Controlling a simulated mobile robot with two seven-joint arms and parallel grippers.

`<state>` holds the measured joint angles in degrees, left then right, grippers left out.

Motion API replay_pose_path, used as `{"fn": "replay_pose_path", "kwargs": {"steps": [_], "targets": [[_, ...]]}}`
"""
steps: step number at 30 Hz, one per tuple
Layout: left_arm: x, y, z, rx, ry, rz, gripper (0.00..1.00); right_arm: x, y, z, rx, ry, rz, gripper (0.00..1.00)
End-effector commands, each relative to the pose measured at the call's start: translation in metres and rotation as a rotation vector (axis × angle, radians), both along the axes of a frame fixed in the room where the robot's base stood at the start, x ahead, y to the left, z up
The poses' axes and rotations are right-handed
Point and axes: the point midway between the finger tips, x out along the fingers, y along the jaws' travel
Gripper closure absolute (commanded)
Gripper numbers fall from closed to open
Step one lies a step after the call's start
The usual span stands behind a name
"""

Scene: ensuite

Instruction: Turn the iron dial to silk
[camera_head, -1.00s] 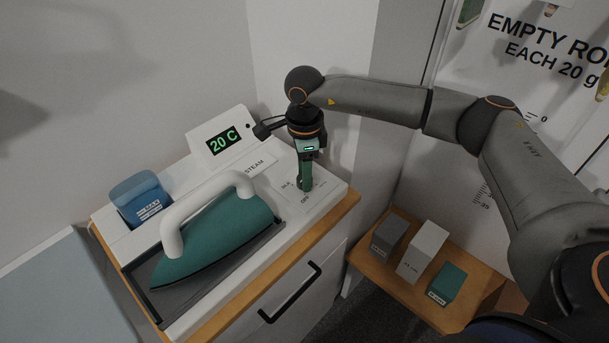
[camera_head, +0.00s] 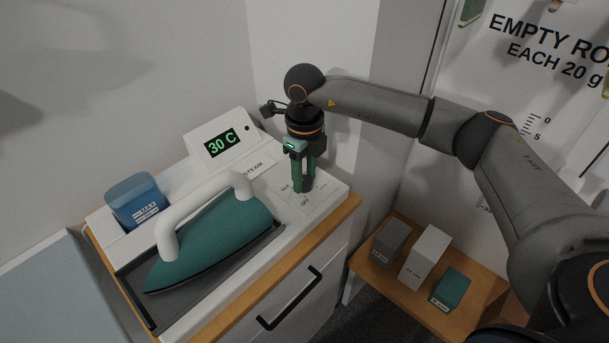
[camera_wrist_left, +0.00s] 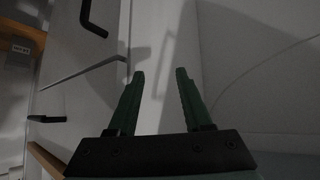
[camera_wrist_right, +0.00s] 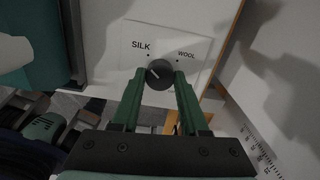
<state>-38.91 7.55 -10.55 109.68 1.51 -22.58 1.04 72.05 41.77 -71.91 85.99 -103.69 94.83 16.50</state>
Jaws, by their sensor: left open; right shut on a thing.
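The dial (camera_wrist_right: 160,80) is a dark round knob on a white panel (camera_wrist_right: 205,46) marked SILK and WOOL. A short pale line on the knob points up and left in the right wrist view, roughly toward the SILK side. My right gripper (camera_head: 303,187) points down with its green fingers shut on the dial, one on each side. In the head view the fingers hide most of the knob. The teal iron (camera_head: 215,240) with a white handle lies left of it. The display (camera_head: 222,144) reads 30 C. My left gripper (camera_wrist_left: 160,74) is open and empty, away from the iron.
A blue MAX tank (camera_head: 137,203) stands at the station's back left. Three boxes, grey (camera_head: 391,242), white (camera_head: 425,256) and teal (camera_head: 450,289), sit on a lower wooden shelf at right. A drawer handle (camera_head: 290,299) is on the cabinet front. Walls stand close behind.

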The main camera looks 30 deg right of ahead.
Motion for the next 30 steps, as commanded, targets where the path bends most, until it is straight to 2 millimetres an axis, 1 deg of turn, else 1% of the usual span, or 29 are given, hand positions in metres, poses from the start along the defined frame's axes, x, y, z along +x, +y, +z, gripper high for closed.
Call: {"fn": "replay_pose_path", "kwargs": {"steps": [9, 23, 24, 30], "targets": [[-0.0002, 0.0000, -0.0013, 0.000, 0.000, 0.000, 0.50, 0.0007, -0.0005, 0.0012, -0.001, -0.003, -0.093, 1.00], [-0.0002, 0.0000, -0.0013, 0.000, 0.000, 0.000, 0.50, 0.0008, -0.0006, 0.0015, -0.001, -0.003, -0.103, 1.00], [-0.0002, 0.0000, -0.0013, 0.000, 0.000, 0.000, 0.50, 0.0008, -0.0006, 0.0015, -0.001, -0.004, -0.103, 0.53], [-0.0002, 0.0000, -0.0013, 0.000, 0.000, 0.000, 0.50, 0.0005, -0.0004, 0.0009, 0.000, -0.002, -0.103, 0.30]]}}
